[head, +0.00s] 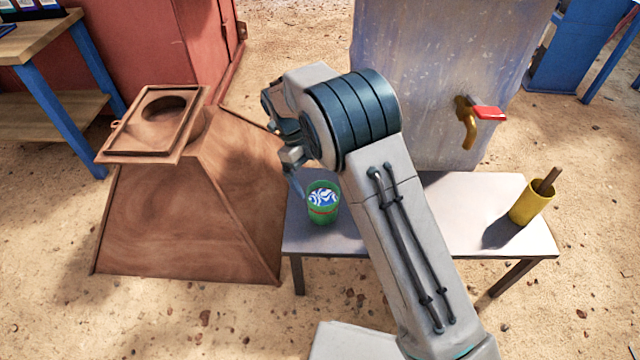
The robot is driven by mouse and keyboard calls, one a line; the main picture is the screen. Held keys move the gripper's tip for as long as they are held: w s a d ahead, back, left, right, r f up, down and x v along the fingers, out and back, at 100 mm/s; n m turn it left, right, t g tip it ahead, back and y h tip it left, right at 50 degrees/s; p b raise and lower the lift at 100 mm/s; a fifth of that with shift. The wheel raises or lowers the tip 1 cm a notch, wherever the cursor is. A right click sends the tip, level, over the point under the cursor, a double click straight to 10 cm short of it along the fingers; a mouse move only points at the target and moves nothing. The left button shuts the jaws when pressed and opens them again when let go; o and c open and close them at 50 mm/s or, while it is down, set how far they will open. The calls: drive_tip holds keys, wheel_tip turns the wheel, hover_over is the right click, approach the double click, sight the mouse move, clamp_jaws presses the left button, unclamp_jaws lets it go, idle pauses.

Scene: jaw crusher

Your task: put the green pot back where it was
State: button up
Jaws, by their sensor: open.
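The green pot (323,213) stands upright near the left end of a low grey table. It has a red band, and a blue-and-white patterned content shows at its top. My gripper (294,180) is just above and to the left of the pot, pointing down. Its jaws are open, with no object seen between them. The fingers are small and partly hidden by my wrist, and I cannot tell whether a fingertip touches the pot's rim. My arm crosses in front of the table's middle.
A yellow pot (531,203) with a brown stick stands at the table's (450,235) right end. A brown tapered hopper (190,215) stands close on the left. Behind the table is a grey tank (430,60) with a red-handled tap (487,113). The table's right half looks mostly clear.

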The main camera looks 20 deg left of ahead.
drive_tip(key=shift+p+v, duration=0.45)
drive_tip(key=shift+v, duration=1.55)
drive_tip(key=shift+d, duration=0.15)
drive_tip(key=s+d+r+n+y, duration=0.2)
drive_tip(key=d+r+n, duration=0.35)
drive_tip(key=d, duration=0.45)
drive_tip(key=s+d+r+n+y, duration=0.15)
drive_tip(key=d+r+n, duration=0.4)
drive_tip(key=d, duration=0.55)
drive_tip(key=s+d+n+t, duration=0.2)
drive_tip(key=s+d+n, duration=0.9)
drive_tip(key=s, duration=0.6)
drive_tip(key=shift+d+r+n+t+y, duration=0.3)
drive_tip(key=shift+d+n+y, duration=0.15)
drive_tip(key=shift+d, duration=0.25)
